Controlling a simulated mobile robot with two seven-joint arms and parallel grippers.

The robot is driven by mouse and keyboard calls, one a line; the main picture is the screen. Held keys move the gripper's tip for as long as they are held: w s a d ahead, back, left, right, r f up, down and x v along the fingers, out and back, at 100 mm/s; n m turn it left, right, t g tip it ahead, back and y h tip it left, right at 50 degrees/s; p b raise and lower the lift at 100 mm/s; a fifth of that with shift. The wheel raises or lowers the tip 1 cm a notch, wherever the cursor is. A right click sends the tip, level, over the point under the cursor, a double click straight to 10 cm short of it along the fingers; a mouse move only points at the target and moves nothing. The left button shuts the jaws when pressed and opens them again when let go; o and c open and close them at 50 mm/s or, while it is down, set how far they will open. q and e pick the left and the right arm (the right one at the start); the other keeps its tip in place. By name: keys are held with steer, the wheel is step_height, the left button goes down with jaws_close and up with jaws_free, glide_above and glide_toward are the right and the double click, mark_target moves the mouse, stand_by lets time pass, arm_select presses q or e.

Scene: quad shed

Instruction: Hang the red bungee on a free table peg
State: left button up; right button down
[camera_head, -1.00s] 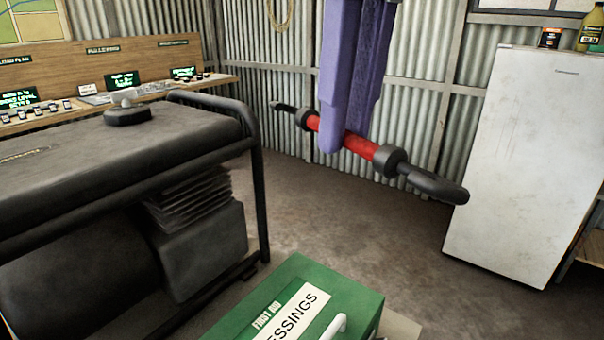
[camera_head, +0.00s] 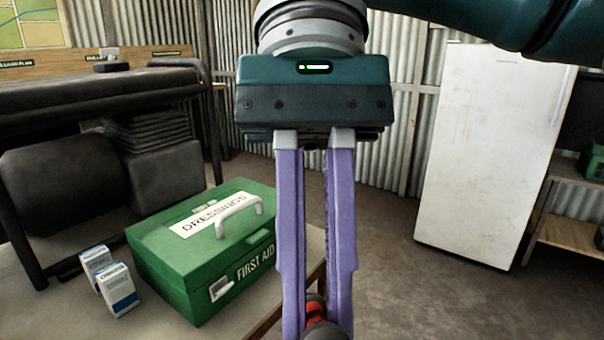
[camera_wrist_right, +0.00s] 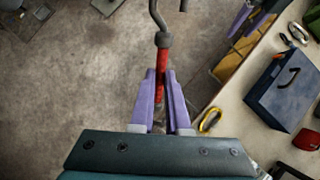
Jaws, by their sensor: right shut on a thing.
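The red bungee (camera_head: 316,308) has a red middle and dark ends. My right gripper (camera_head: 318,322), with long purple fingers pointing down, is shut on it at the bottom of the head view. In the right wrist view, the red part (camera_wrist_right: 162,88) shows between the fingertips, with a dark hooked end beyond them. The bungee's other end is hidden. Purple fingers, apparently of my left gripper (camera_wrist_right: 250,22), show at the upper right of the wrist view, too small to tell their state. I cannot make out any table peg in either view.
A green first aid box (camera_head: 205,262) and small white-blue cartons (camera_head: 118,290) stand on a table (camera_head: 60,320) at lower left. The wrist view shows a tabletop (camera_wrist_right: 238,95) with a blue box (camera_wrist_right: 285,92) and a yellow item (camera_wrist_right: 210,122). A white fridge (camera_head: 485,150) stands behind, with open floor before it.

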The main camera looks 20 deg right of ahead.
steer(key=s+a+f+m+t+y+b, duration=0.1)
steer(key=a+f+m+y+b, duration=0.25)
steer(key=f+b, duration=0.3)
steer(key=s+a+f+m+y+b, duration=0.25)
steer(key=f+m+b, duration=0.2)
steer(key=f, duration=0.35)
steer(key=a+f+m+t+y+b, duration=0.1)
steer(key=a+f+m+y+b, duration=0.25)
steer(key=f+b, duration=0.3)
arm_select(q)
step_height(320, 180, down, 31)
steer(key=b, duration=1.1)
steer(key=shift+w, duration=0.3)
arm_select(e)
steer(key=w+d+f+m+t+y, duration=0.1)
steer(key=d+f+m+t, duration=0.2)
steer(key=f+t, duration=0.3)
steer(key=w+d+f+m+t+y, duration=0.1)
steer(key=d+f+m+t, duration=0.2)
steer(key=f+m+t, duration=0.3)
step_height(320, 180, down, 5)
steer(key=shift+w+f+t+y, duration=0.15)
steer(key=shift+w+t+y, duration=0.15)
steer(key=shift+t, duration=0.2)
